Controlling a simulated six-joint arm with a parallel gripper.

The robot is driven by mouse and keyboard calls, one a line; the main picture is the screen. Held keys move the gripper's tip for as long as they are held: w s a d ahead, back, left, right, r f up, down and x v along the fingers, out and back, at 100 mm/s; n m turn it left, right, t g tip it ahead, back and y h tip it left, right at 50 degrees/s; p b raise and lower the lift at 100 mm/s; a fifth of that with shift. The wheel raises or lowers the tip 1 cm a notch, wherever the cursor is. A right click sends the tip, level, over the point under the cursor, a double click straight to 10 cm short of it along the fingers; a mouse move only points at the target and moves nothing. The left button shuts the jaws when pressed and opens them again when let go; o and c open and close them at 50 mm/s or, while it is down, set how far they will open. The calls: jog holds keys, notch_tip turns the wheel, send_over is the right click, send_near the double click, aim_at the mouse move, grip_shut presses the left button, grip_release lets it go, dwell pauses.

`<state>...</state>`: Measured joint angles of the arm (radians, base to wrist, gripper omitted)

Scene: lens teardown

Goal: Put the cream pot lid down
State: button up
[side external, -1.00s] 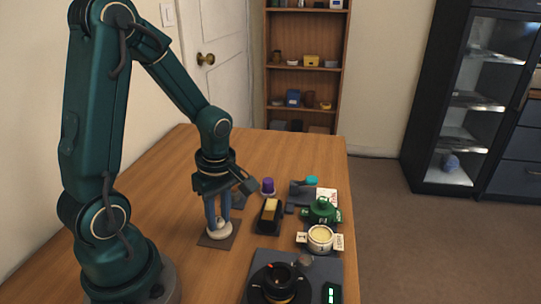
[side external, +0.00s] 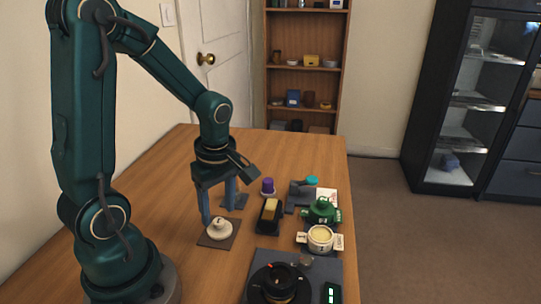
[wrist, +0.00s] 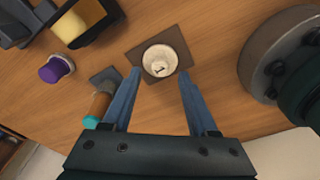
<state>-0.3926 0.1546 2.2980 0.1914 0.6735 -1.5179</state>
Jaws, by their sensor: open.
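The cream pot lid (side external: 219,230) lies on a dark square mat (side external: 208,243) on the wooden table, with its knob up. In the wrist view the lid (wrist: 160,61) sits on the mat (wrist: 140,50), ahead of the fingertips. My gripper (side external: 219,212) is open and empty above the lid, its blue fingers spread apart. In the wrist view my gripper (wrist: 160,74) also shows a clear gap between its fingers and the lid.
Right of the lid stand a black holder with a yellow block (side external: 270,210), a purple-topped jar (side external: 268,186), a green pot (side external: 320,211) and a cream-filled pot (side external: 320,238). A dark lens (side external: 279,284) sits on a grey board in front. Bare table (side external: 170,200) lies to the left.

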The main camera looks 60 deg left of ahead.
aim_at(225, 233)
notch_tip(225, 233, up, 10)
jog(key=d+f, duration=0.1)
jog(key=s+d+r+m+t+h, duration=0.1)
jog(key=d+m+t, duration=0.4)
jog(key=m, duration=1.5)
jog(key=s+d+r, duration=0.1)
jog(key=s+d, duration=0.1)
jog(key=d, duration=0.2)
jog(key=shift+d+r+t, duration=0.15)
jog(key=shift+d+t, duration=0.05)
jog(key=shift+t, duration=0.2)
